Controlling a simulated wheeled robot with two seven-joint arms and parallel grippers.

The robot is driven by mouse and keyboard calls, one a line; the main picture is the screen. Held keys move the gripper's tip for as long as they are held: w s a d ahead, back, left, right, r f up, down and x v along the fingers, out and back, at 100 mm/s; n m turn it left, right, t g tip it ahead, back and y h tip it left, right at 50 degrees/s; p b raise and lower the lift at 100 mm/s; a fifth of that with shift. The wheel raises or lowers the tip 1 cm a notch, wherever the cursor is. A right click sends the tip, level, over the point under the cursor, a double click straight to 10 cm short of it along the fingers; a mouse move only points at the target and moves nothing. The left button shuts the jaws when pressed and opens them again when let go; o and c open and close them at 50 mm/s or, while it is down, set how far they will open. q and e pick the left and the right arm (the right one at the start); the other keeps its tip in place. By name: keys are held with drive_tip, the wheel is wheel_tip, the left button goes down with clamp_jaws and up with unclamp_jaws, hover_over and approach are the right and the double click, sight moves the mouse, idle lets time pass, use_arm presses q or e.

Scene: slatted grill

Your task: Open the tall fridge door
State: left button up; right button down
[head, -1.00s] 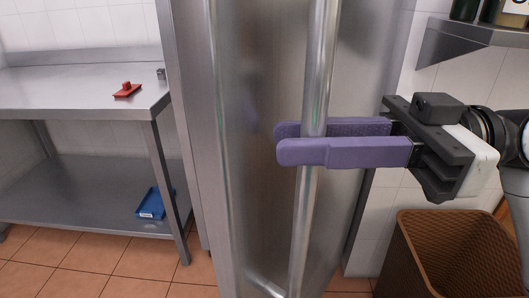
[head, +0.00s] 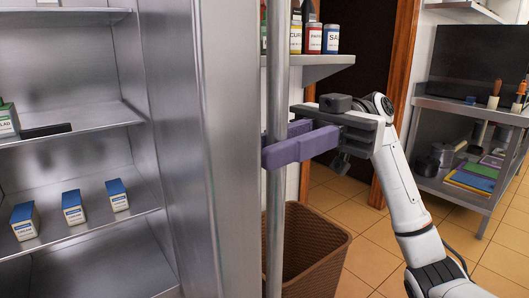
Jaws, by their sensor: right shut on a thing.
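The tall fridge door (head: 205,150) stands open and is seen nearly edge-on in the middle of the head view. Its long vertical bar handle (head: 276,215) runs along the right of the door. My right gripper (head: 275,150), with purple fingers, is shut on the handle, one finger on each side of it. The open fridge interior (head: 85,160) shows at the left, with metal shelves. My left gripper is not in view.
Several blue-topped cartons (head: 74,208) stand on a fridge shelf. A brown wicker bin (head: 315,250) stands on the floor behind the handle. A wall shelf (head: 315,68) holds bottles. A metal worktable (head: 460,150) stands at the right; tiled floor (head: 365,225) lies between.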

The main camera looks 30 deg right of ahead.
drive_tip(key=shift+r, duration=0.1)
drive_tip(key=c, duration=1.9)
unclamp_jaws()
drive_tip(key=shift+d, duration=0.1)
drive_tip(key=v, duration=1)
